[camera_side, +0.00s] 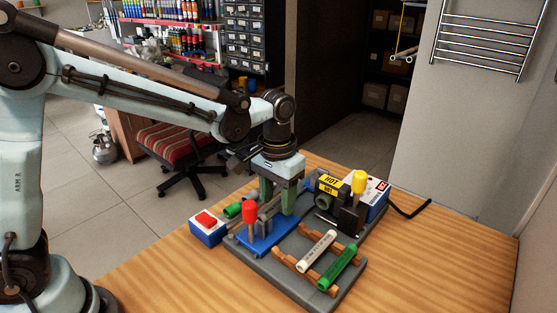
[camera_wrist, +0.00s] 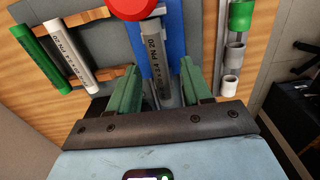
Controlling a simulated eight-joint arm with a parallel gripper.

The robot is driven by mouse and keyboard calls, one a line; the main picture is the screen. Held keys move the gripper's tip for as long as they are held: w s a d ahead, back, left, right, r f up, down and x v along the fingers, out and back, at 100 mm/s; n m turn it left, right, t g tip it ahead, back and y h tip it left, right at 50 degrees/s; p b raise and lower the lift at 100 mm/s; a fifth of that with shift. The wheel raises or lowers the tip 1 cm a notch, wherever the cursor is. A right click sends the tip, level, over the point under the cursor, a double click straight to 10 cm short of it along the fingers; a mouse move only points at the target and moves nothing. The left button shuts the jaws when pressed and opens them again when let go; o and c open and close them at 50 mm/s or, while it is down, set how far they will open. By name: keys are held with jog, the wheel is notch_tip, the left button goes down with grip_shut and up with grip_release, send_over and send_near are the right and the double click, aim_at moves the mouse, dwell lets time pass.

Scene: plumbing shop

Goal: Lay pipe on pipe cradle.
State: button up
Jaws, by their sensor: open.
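A grey pipe (camera_wrist: 153,45) marked "PN 20" lies in the blue-based clamp (camera_side: 262,247) with the red knob (camera_side: 250,214). The wooden pipe cradle (camera_side: 283,262) is a pair of notched bars on the grey board. A white pipe (camera_side: 318,251) and a green pipe (camera_side: 338,267) lie side by side across it. My gripper (camera_side: 278,209) points down over the clamp, left of the cradle. In the wrist view its green fingers (camera_wrist: 160,88) stand apart, one on each side of the grey pipe's near end. Contact with the pipe cannot be told.
A dark heating tool (camera_side: 340,212) with a yellow knob and "HOT" label stands behind the cradle, beside a blue-white box (camera_side: 371,197). A blue box with a red button (camera_side: 207,226) stands at left. The front table (camera_side: 430,270) is clear.

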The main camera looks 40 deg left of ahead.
jog(key=shift+r, duration=0.1)
notch_tip(320, 180, up, 11)
jog(key=s+a+f+t, duration=0.2)
jog(key=s+a+t, duration=0.1)
jog(key=s, duration=0.3)
jog(key=s+a+f+t, duration=0.3)
jog(key=s+a+t, duration=0.1)
jog(key=s+a, duration=0.1)
jog(key=shift+s+a+f, duration=0.35)
jog(key=shift+a, duration=0.05)
dwell(2.1)
